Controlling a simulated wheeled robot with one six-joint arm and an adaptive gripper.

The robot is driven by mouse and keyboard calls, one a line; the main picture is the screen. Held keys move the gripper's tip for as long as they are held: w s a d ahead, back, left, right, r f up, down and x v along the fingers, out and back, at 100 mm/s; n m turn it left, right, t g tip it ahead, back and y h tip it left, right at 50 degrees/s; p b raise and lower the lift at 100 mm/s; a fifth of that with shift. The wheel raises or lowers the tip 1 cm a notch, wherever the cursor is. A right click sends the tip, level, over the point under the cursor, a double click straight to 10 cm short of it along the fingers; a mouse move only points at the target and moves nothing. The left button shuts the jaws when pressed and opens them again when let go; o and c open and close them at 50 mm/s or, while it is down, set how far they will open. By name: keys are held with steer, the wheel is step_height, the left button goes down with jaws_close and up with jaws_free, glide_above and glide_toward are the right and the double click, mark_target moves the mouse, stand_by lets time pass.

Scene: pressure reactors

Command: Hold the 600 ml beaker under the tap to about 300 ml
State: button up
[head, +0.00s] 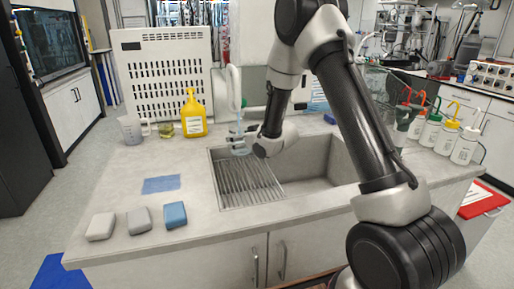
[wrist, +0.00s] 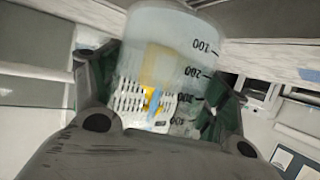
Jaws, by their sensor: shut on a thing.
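The clear beaker (wrist: 160,55) fills the middle of the wrist view, its scale appearing upside down with the 100 mark near the top. My gripper (wrist: 160,105) is shut around it, with one dark green finger on each side. In the head view the beaker (head: 239,138) is a small pale blue shape over the left part of the sink, below the white tap (head: 234,88). The beaker looks pale blue toward its base, but I cannot read a clear water level. My arm hides part of the gripper and of the area around the tap.
The sink (head: 310,160) has a ribbed drain area at its left. Several wash bottles (head: 447,134) stand at right. Sponges (head: 175,214) lie in front.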

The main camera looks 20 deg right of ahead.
steer(key=s+d, duration=0.5)
steer(key=s, duration=0.3)
steer(key=shift+d, duration=0.1)
stand_by(0.3)
